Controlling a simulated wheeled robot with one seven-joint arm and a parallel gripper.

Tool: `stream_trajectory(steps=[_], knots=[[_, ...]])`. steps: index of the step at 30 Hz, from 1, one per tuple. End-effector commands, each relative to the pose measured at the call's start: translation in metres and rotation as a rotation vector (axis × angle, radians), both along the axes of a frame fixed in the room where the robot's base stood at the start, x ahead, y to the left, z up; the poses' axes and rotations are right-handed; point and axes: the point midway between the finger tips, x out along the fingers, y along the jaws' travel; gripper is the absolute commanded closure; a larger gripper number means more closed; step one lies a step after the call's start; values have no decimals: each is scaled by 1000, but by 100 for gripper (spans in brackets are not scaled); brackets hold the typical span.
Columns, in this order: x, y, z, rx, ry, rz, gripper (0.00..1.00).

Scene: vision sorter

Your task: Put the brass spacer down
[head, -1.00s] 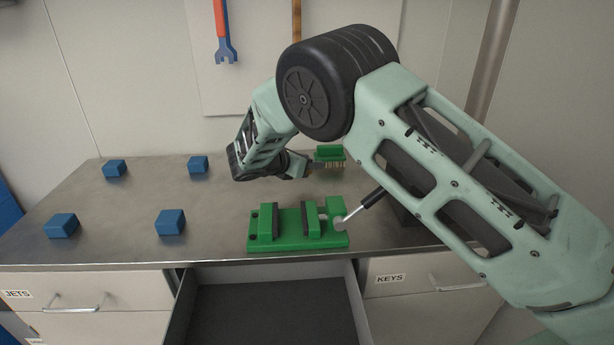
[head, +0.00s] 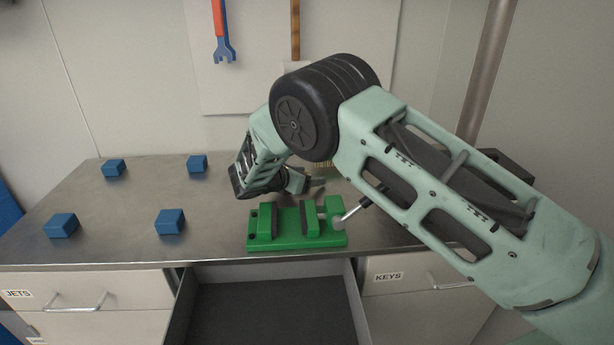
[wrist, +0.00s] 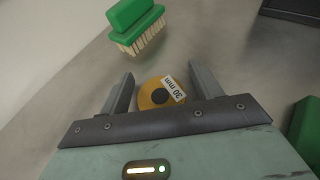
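The brass spacer (wrist: 151,92), a round disc with a dark centre and a "30 mm" label, lies between the two fingers of my gripper (wrist: 162,70) in the wrist view. Narrow gaps show between the spacer and each finger, so the gripper looks open around it. In the head view my gripper (head: 316,184) is low over the worktop (head: 120,225), behind the green vise (head: 290,240). The spacer cannot be made out in the head view. Whether it rests fully on the worktop is hard to tell.
A green brush (wrist: 135,25) stands just beyond my fingers. Blue blocks (head: 170,222) (head: 61,225) (head: 197,163) (head: 114,168) are spread over the left worktop. A drawer (head: 270,310) is open below the vise. A dark box is partly behind my arm. The worktop's left middle is clear.

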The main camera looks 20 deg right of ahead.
Motion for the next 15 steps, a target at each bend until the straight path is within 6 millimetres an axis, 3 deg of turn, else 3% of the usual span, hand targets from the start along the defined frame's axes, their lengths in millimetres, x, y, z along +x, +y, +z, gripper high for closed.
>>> stream_trajectory(steps=[8,15], knots=[[-3,6,4,1,0,2,36],[-24,43,21,1,-2,4,36]])
